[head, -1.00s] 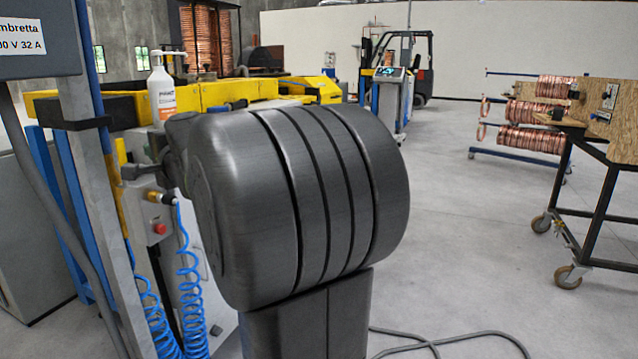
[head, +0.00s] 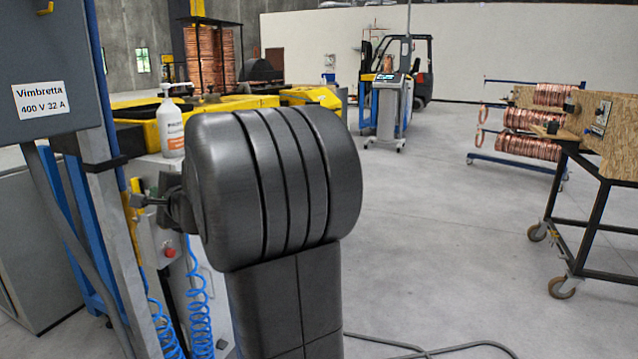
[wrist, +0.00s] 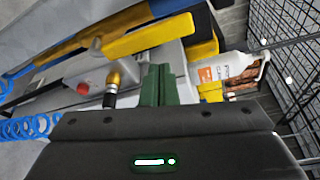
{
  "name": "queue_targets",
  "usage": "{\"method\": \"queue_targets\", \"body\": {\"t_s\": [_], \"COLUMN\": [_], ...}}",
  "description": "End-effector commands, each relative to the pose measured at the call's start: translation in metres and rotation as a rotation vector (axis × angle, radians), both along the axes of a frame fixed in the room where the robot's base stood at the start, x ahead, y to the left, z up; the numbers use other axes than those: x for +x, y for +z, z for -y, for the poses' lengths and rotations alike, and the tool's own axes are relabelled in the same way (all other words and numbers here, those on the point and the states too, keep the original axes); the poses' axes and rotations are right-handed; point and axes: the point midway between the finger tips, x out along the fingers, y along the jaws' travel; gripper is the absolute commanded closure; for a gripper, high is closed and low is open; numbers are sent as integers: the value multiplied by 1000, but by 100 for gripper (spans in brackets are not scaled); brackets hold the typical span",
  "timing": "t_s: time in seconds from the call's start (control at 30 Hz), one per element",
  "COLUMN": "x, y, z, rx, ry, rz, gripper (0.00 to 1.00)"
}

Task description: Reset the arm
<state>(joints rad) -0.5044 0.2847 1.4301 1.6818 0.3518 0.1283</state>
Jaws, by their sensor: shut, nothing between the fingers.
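My arm's large dark grey joint fills the middle of the head view, with its upright link below. My gripper (head: 138,200) shows small at the left of that joint, in front of the machine's grey post. In the wrist view the green fingers of my gripper (wrist: 159,72) are together with nothing between them. A white bottle with an orange label (head: 171,125) stands on the machine behind the arm; it also shows in the wrist view (wrist: 228,70), right of the fingers.
A yellow and blue machine (head: 240,103) stands behind my arm, with a red button (head: 170,252) and coiled blue hoses (head: 198,300). A grey electrical box (head: 35,70) is at left. A wheeled wooden-topped stand (head: 612,130) and copper coil rack (head: 530,145) are at right.

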Motion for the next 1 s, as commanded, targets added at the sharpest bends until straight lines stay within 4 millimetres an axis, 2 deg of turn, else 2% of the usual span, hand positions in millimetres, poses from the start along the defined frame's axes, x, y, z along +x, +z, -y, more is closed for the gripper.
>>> {"method": "queue_targets", "body": {"t_s": [0.07, 1.0], "x": [2, 17], "y": [4, -14], "z": [2, 7], "rx": [10, 129], "ry": [-1, -1], "rz": [-30, -313], "gripper": [100, 100]}}
